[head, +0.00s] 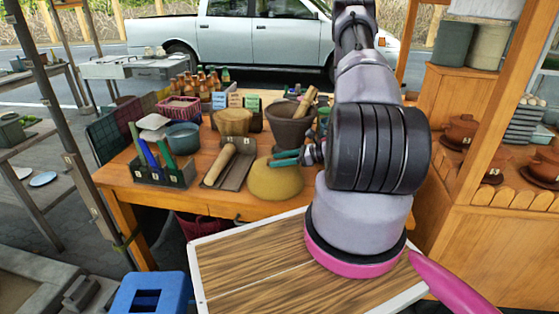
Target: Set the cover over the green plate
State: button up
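A dull yellow dome (275,180), which looks like the cover, sits at the front edge of the wooden table, just right of the wooden roller. My gripper (279,158) is at the top of the dome, its teal fingers pointing left. The fingers look close together, one a little above the other. I cannot tell whether they touch the dome or hold a knob on it. No green plate shows; it may be under the dome or behind my arm, which hides the table's right part.
Behind the dome stands a clay mortar (290,125) with a pestle. To the left are a dark tray with a wooden roller (220,164), a caddy of utensils (163,172), a teal bowl (183,138) and a pink basket (178,109). Several bottles stand at the back.

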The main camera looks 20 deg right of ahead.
jog(key=v, duration=1)
jog(key=shift+s+d+r, duration=0.2)
jog(key=shift+d, duration=0.05)
jog(key=shift+d, duration=0.1)
